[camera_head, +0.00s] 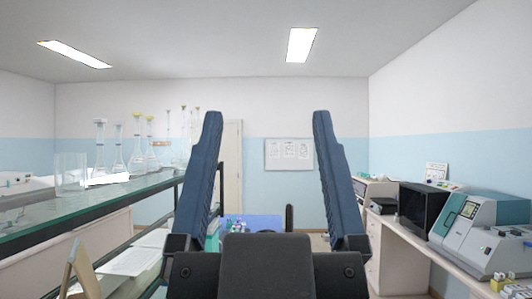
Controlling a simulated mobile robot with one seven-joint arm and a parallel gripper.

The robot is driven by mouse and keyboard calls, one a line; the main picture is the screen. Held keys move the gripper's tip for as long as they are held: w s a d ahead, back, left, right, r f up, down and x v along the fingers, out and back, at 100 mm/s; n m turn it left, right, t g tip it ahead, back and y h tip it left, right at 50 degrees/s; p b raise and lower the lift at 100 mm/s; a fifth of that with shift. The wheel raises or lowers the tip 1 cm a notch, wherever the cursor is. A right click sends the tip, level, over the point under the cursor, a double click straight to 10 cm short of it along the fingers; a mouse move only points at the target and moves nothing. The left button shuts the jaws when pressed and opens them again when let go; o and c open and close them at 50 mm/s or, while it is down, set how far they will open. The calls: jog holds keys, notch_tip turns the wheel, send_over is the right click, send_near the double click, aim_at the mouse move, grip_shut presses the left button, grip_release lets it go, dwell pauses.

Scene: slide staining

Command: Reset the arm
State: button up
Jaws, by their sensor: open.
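My gripper (267,120) is in the middle of the head camera view, seen from behind, with its two long blue fingers pointing up and spread wide apart. Nothing is between the fingers; the back wall and a notice board show through the gap. My dark wrist fills the bottom centre and hides part of the floor and what lies beyond it.
On the left is a glass shelf (130,194) with flasks (137,148) and a clear beaker (70,174). On the right a white bench (410,243) carries a teal-and-white machine (482,232) and a black monitor (424,207). A blue surface (252,222) shows behind my wrist.

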notch_tip(320, 180, down, 5)
jog(key=b, duration=0.4)
jog(key=shift+w+r, duration=0.15)
jog(key=shift+r, duration=0.05)
dwell(0.6)
